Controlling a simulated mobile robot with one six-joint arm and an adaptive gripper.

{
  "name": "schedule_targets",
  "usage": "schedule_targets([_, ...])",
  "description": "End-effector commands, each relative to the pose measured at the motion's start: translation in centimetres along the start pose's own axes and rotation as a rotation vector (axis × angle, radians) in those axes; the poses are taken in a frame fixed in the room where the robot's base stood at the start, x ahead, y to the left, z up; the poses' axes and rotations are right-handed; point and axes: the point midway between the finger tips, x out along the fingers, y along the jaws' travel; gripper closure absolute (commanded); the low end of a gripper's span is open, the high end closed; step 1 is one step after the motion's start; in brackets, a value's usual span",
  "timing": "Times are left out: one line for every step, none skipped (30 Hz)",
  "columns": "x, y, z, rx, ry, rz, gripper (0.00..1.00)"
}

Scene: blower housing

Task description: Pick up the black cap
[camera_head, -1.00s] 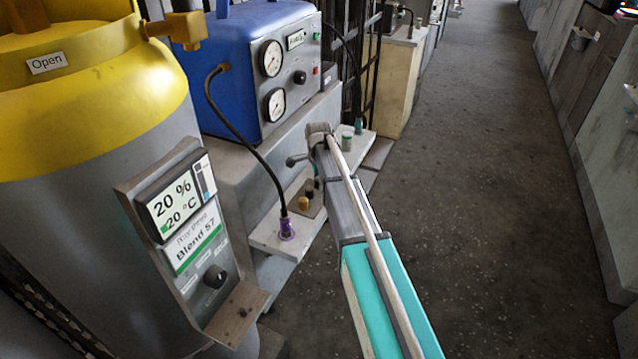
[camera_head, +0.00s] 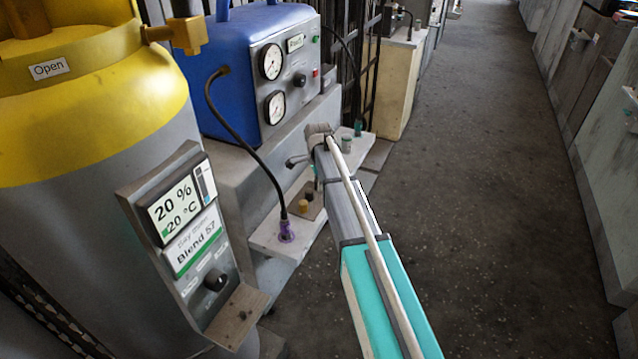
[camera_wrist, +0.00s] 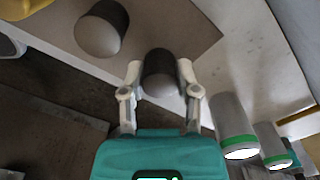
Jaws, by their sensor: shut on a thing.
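My gripper (camera_wrist: 160,76) is shut on the black cap (camera_wrist: 161,66), one light finger on each side of it in the wrist view. The cap is a short dark cylinder and shows over the edge of the pale shelf. A second dark cap (camera_wrist: 103,28) stands on the brown pad (camera_wrist: 180,22), up and left of my gripper. In the head view my arm hides the gripper and the held cap.
A purple connector (camera_head: 286,231) with a black hose is at the shelf's near end. Grey cylinders with green rims (camera_wrist: 234,125) are right of my gripper.

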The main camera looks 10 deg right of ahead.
Motion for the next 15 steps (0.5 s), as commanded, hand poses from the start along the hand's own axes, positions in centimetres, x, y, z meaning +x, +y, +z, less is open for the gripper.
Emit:
schedule_targets([-0.5,0.0,0.0,0.000,0.000,0.000,0.91])
schedule_targets([-0.7,0.0,0.0,0.000,0.000,0.000,0.91])
schedule_targets([-0.9,0.0,0.0,0.000,0.000,0.000,0.91])
schedule_targets([-1.1,0.0,0.0,0.000,0.000,0.000,0.91])
schedule_targets([-1.4,0.0,0.0,0.000,0.000,0.000,0.91])
schedule_targets([-1.7,0.0,0.0,0.000,0.000,0.000,0.91])
schedule_targets([-2.0,0.0,0.0,0.000,0.000,0.000,0.91])
schedule_targets([-2.2,0.0,0.0,0.000,0.000,0.000,0.91])
schedule_targets([-2.6,0.0,0.0,0.000,0.000,0.000,0.91])
schedule_targets([-3.0,0.0,0.0,0.000,0.000,0.000,0.91])
schedule_targets([-3.3,0.0,0.0,0.000,0.000,0.000,0.91])
schedule_targets([-3.7,0.7,0.0,0.000,0.000,0.000,0.91])
schedule_targets([-4.1,1.0,0.0,0.000,0.000,0.000,0.91])
schedule_targets([-4.4,1.3,-0.1,0.000,0.000,0.000,0.91])
schedule_targets([-4.9,1.7,-0.1,0.000,0.000,0.000,0.91])
